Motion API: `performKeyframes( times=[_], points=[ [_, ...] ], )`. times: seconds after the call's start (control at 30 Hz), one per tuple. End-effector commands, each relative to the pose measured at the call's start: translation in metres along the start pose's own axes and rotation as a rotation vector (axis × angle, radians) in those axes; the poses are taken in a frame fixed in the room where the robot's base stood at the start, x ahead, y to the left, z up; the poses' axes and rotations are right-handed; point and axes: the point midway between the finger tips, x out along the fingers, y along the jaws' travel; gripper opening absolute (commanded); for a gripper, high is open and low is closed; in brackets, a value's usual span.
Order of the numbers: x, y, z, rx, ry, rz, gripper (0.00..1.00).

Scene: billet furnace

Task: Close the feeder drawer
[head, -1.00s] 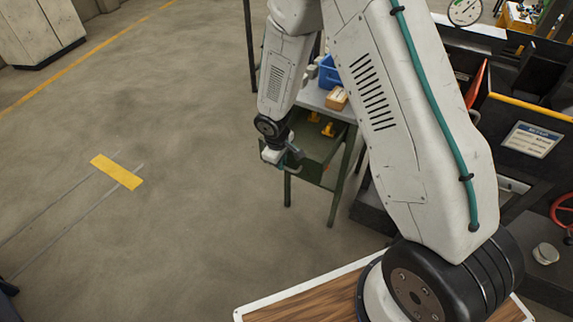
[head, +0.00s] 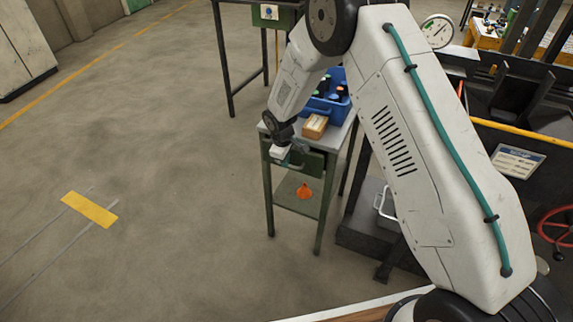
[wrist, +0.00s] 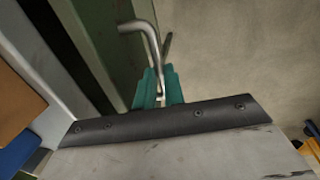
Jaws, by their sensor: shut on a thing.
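The feeder drawer (head: 313,163) is a green drawer under the grey top of a small stand (head: 341,133). In the head view its front sits close under the top's edge, and its inside is hidden. I cannot tell whether a small gap is left. In the wrist view the green front (wrist: 112,45) carries a bent silver bar handle (wrist: 140,27). My gripper (wrist: 158,88) has its teal fingers shut on this handle. In the head view my gripper (head: 291,162) is at the stand's near left side, partly hiding the drawer front.
A blue crate (head: 322,108) with bottles and a brown box (head: 314,126) stand on the top. An orange object (head: 304,193) lies on the lower shelf. Dark machinery with a red handwheel (head: 556,226) is at right. The floor at left is clear.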

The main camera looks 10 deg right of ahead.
Motion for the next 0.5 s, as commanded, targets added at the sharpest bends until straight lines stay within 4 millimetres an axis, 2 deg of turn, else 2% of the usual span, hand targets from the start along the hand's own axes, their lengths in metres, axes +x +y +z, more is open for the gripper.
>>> performKeyframes(
  times=[0.43,0.47,0.5],
  points=[
    [-0.0003,0.0038,-0.0026,0.000,0.006,0.003,0.00],
    [-0.0003,0.0039,-0.0027,0.000,0.006,0.003,0.19],
    [-0.0002,0.0039,-0.0024,0.000,0.006,0.003,0.30]
  ],
)
